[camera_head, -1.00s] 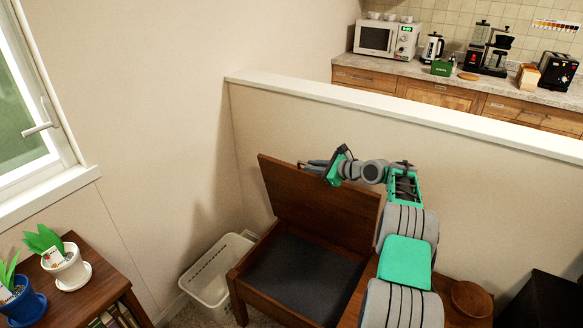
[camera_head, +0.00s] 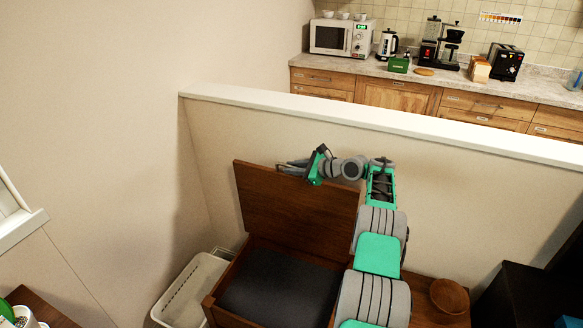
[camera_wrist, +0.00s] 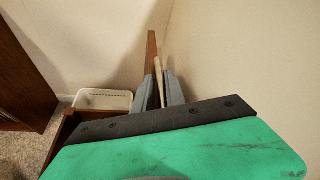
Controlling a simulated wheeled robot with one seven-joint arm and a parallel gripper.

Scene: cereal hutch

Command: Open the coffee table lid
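The coffee table lid (camera_head: 290,210) is a dark brown wooden panel, raised steeply and hinged at the back of the box. The coffee table (camera_head: 213,308) has its compartment uncovered, showing a dark floor (camera_head: 280,290). My gripper (camera_head: 285,167) is at the lid's top edge, near its middle. In the wrist view, the fingers of my gripper (camera_wrist: 160,92) are slightly apart, one on each side of the thin upright lid edge (camera_wrist: 151,50), and look closed on it. The exact contact is hard to see.
A pale half-wall (camera_head: 420,205) stands close behind the lid and my arm. A white basket (camera_head: 188,290) sits left of the table. A round wooden bowl (camera_head: 449,296) rests on the right part of the tabletop. A dark cabinet (camera_head: 520,295) is at right.

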